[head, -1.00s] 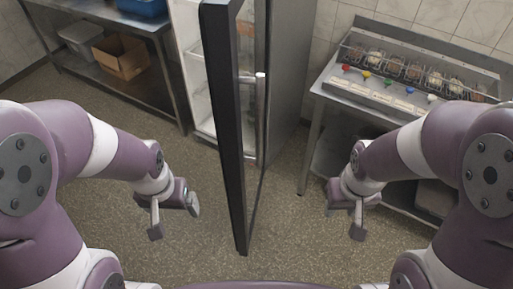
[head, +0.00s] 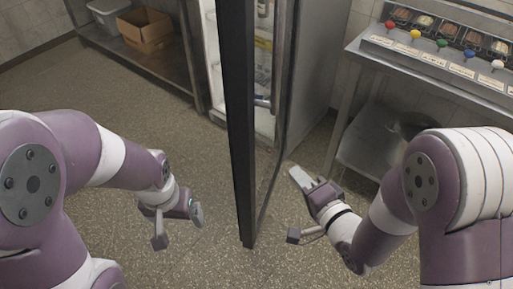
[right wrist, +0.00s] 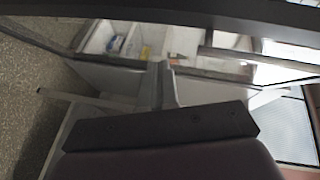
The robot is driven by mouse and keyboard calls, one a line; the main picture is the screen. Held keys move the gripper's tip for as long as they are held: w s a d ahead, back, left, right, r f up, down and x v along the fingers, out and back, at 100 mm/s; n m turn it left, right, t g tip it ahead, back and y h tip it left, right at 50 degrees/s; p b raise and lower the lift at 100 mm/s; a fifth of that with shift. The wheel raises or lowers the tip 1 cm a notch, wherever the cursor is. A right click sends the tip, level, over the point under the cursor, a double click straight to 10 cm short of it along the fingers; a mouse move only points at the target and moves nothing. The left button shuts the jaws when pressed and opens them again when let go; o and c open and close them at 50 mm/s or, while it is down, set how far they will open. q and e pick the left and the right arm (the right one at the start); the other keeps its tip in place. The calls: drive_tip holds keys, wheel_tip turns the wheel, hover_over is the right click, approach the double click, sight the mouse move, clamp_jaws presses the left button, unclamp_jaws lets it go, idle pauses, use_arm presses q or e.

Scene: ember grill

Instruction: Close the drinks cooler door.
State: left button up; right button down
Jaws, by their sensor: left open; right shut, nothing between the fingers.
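The drinks cooler (head: 312,75) stands at the back centre, its lit shelves partly visible. Its glass door (head: 240,130), framed in black, is wide open with its free edge towards me. A metal bar handle (head: 263,102) is on the door's right face. My right gripper (head: 302,178) is shut and empty, low to the right of the door, apart from the handle in the head view. In the right wrist view its fingers (right wrist: 161,85) are together; contact with the door cannot be told. My left gripper (head: 196,214) is open and empty, left of the door.
A steel topping counter (head: 440,70) with coloured knobs stands to the right. A steel shelf rack (head: 150,65) with a cardboard box (head: 145,30) stands at the back left. The floor left of the door is free.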

wheel_tip(320, 180, up, 4)
drive_tip(key=m+t+y, duration=0.1)
drive_tip(key=m, duration=0.1)
approach(250, 119)
drive_tip(key=w+d, duration=0.1)
drive_tip(key=w, duration=0.2)
drive_tip(key=w+a, duration=0.1)
drive_tip(key=w+a+f, duration=0.1)
drive_tip(key=a, duration=0.1)
drive_tip(key=shift+m+t, duration=0.3)
drive_tip(key=shift+t, duration=0.1)
drive_tip(key=shift+w+a, duration=0.1)
drive_tip(key=shift+a, duration=0.3)
